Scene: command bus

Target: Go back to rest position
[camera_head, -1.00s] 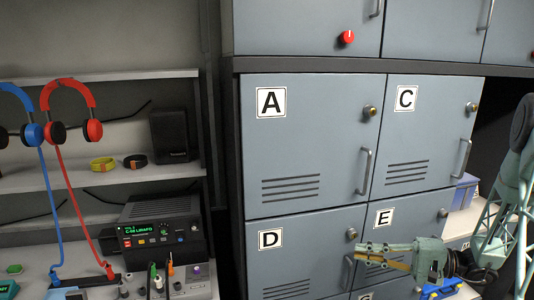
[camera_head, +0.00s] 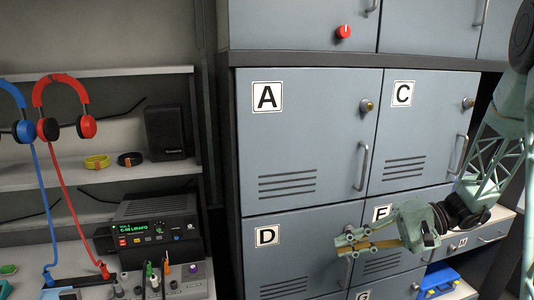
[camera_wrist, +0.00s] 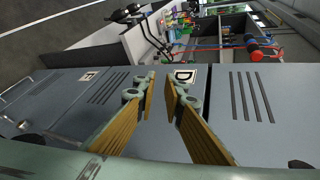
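My gripper (camera_head: 346,243) is in front of the lower lockers in the head view, pointing left, near the doors marked D (camera_head: 267,236) and E (camera_head: 382,213). It partly hides the E door. In the wrist view its two fingers (camera_wrist: 160,82) with wood-coloured pads stand apart with an empty gap between them. Nothing is held. The D label (camera_wrist: 185,76) shows just beyond the fingertips in the wrist view. Whether the fingers touch a door cannot be told.
Grey-blue lockers A (camera_head: 267,97) and C (camera_head: 402,94) are shut, with protruding handles. A red knob (camera_head: 344,31) is above. Red headphones (camera_head: 87,127) and a radio unit (camera_head: 155,233) are at left. A blue case (camera_head: 440,279) is at lower right.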

